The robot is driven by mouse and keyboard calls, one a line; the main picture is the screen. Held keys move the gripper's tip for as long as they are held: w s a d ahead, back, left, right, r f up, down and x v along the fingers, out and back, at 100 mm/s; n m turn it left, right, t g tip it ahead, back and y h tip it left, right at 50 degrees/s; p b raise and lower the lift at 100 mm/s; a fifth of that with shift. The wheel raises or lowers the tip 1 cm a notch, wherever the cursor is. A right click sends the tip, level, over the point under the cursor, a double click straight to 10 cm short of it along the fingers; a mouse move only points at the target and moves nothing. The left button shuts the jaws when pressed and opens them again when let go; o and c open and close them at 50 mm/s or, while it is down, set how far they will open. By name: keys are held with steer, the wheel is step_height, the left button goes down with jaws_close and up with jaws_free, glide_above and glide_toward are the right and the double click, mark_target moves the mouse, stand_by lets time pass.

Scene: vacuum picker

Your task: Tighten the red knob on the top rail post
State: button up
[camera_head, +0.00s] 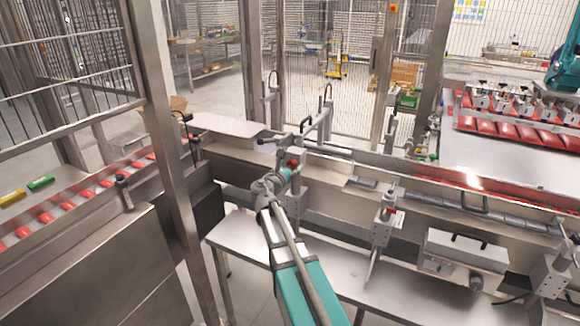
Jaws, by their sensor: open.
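A red knob (292,163) sits on a grey post (299,157) beside the upper rail, near the picture's middle. My arm reaches up from the bottom, and my gripper (289,170) is at this knob, partly overlapping it in the view. The gripper is open. Its fingers are too small to make out, and I cannot tell whether they touch the knob. A second red knob (391,211) is on another post bracket (383,226), further right and nearer.
A steel bench (340,275) lies below the conveyor frame. A grey control box (466,262) is at the right. A tall steel fence post (170,140) stands left of my arm. Red packs (62,207) lie on the left conveyor. Mesh fencing closes the back.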

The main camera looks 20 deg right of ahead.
steer(key=c, duration=1.1)
steer(key=shift+c, duration=0.2)
